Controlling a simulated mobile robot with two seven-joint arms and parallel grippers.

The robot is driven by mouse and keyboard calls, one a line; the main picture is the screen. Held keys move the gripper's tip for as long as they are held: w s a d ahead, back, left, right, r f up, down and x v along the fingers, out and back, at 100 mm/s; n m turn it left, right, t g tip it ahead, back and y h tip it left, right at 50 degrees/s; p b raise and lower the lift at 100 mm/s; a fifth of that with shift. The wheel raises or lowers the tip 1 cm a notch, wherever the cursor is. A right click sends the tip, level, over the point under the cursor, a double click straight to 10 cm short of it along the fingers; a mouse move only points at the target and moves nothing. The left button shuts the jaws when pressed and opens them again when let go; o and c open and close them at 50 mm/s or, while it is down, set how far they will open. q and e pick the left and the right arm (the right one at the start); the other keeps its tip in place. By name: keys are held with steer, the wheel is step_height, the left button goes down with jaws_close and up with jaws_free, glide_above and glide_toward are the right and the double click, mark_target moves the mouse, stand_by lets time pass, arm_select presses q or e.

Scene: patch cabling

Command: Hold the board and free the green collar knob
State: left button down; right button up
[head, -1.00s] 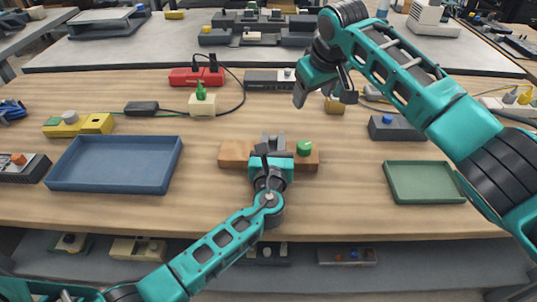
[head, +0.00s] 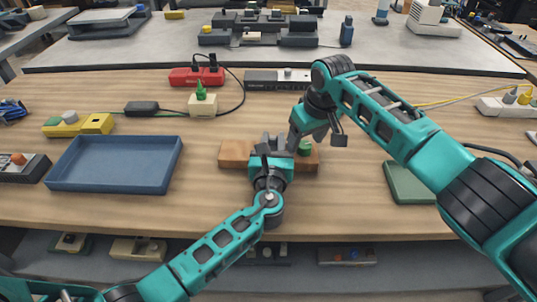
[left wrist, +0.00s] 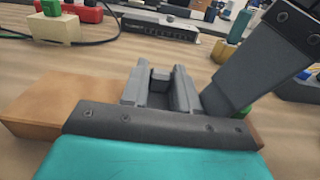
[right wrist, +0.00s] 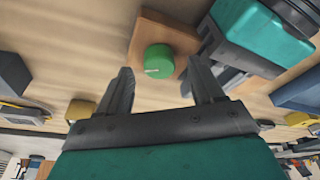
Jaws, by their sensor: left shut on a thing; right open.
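The brown wooden board (head: 236,153) lies on the table, its left end showing in the left wrist view (left wrist: 38,108). My left gripper (head: 273,142) is shut on the board's middle, hiding that part. The round green collar knob (head: 305,148) sits on the board's right part. My right gripper (head: 297,137) is open and close to the knob, partly covering it in the head view. In the right wrist view the knob (right wrist: 158,62) appears just beyond and between the two open fingertips (right wrist: 162,82), with no clear contact.
A blue tray (head: 62,184) lies to the left and a green tray (head: 408,188) to the right, partly hidden by my right arm. A cream block with a green plug (head: 202,104) and a dark strip (head: 280,80) stand behind. The table in front of the board is clear.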

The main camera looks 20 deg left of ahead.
steer(key=shift+f, duration=0.55)
steer(key=m+h, duration=0.1)
steer(key=m, duration=0.4)
steer(key=shift+t, duration=0.3)
steer(key=c, duration=0.9)
steer(key=n+y, duration=0.1)
steer(key=n, duration=0.4)
steer(key=shift+n+g, duration=0.3)
steer(key=shift+g, duration=0.1)
steer(key=shift+n+g+y, duration=0.3)
steer(key=shift+n+g, duration=0.1)
steer(key=shift+n, duration=1.8)
steer(key=o, duration=0.9)
